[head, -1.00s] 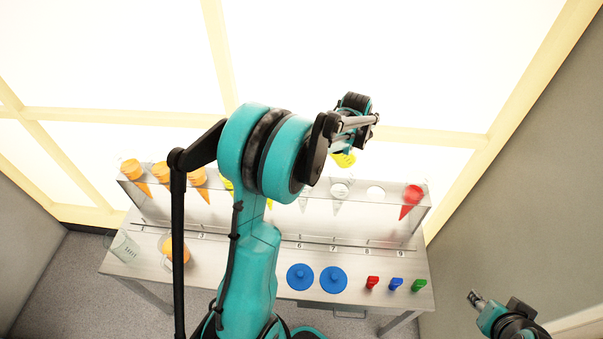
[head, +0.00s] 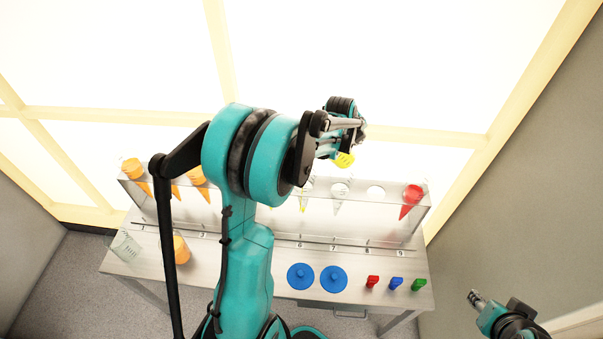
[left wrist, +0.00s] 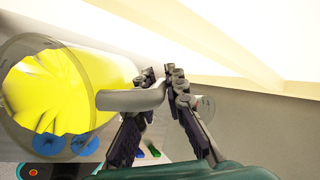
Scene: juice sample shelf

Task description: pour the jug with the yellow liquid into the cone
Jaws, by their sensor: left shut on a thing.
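My left gripper (head: 340,128) is shut on the handle of the jug with the yellow liquid (head: 344,160), above the rack. In the left wrist view the left gripper (left wrist: 172,78) grips the grey handle, and the jug (left wrist: 60,92) lies tilted on the left, with yellow filling much of its round opening. In the head view my gripper hides part of the jug. Below and left of it, a clear cone (head: 303,200) in the rack shows some yellow. An empty-looking clear cone (head: 340,195) sits right of it. My right gripper (head: 475,297) is at the lower right, away from the table.
A clear jug (head: 126,243), an orange jug (head: 181,250), blue lids (head: 333,279) and small coloured clips (head: 396,284) stand on the table. My left arm hides the rack's middle.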

